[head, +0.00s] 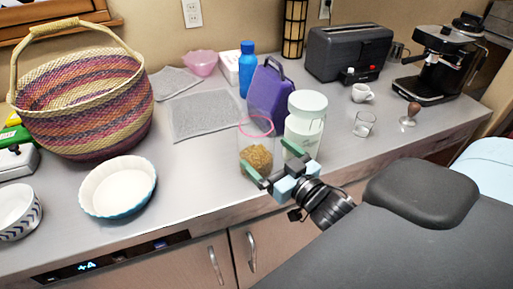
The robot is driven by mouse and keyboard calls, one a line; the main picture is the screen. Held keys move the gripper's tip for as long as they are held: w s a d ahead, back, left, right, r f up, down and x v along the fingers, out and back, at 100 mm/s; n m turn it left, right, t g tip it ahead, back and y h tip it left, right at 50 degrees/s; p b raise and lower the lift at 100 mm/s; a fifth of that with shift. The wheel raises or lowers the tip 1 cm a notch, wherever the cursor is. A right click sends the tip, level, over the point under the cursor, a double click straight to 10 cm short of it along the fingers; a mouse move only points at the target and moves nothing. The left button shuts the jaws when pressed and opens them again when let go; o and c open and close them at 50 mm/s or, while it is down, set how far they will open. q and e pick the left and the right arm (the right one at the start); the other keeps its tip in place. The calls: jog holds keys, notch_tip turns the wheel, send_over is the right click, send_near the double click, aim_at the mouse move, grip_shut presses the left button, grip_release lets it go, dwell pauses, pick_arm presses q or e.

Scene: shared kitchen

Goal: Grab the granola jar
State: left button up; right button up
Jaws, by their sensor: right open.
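The granola jar (257,157) is a clear jar with a pink rim and brown granola in its lower part. It stands upright near the front edge of the counter. My right gripper (269,162) is open, in front of the jar and to its right. One green-tipped finger is at the jar's lower front and the other is by the white canister (306,118) just right of the jar. I cannot tell whether either finger touches anything. My left gripper is not in view.
A purple lunch box (268,92) and a blue bottle (247,68) stand behind the jar. A small glass (363,124) and a white cup (361,93) are to the right. A white baking dish (117,187) is to the left, with clear counter (195,170) between.

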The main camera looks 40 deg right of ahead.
jog(key=w, duration=0.5)
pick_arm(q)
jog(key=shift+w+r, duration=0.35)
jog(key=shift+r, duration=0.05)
pick_arm(e)
jog(key=shift+c, duration=0.8)
jog(key=c, duration=0.9)
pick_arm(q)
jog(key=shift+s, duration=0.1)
